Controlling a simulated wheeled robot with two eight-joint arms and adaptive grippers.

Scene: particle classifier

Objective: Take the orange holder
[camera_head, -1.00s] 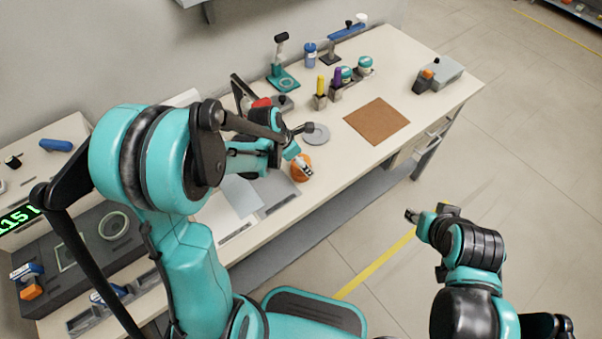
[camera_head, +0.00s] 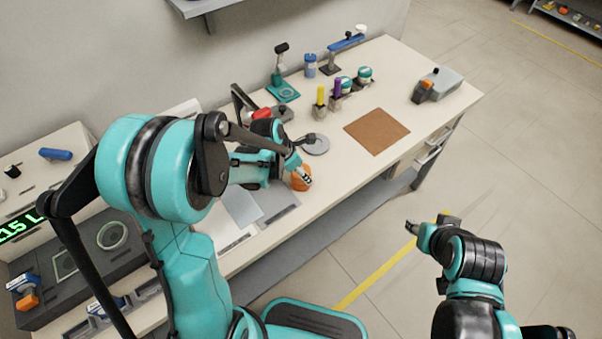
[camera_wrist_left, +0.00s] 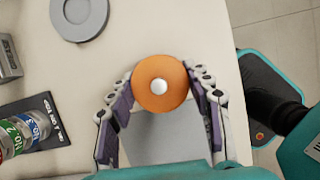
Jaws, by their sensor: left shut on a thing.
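The orange holder (camera_head: 299,184) stands on the workbench near its front edge, partly covered by my gripper in the head view. In the left wrist view the orange holder (camera_wrist_left: 157,97) is a round orange disc with a pale knob in its middle. My left gripper (camera_head: 304,175) is shut on it. In the left wrist view the fingers of my left gripper (camera_wrist_left: 160,76) press on its two sides. My right gripper (camera_head: 428,226) is over the floor to the right of the bench, away from the holder. Whether its fingers are apart is unclear.
A grey round plate (camera_head: 316,145) lies behind the holder, and a brown mat (camera_head: 377,131) lies to the right. The bench between holder and mat is clear.

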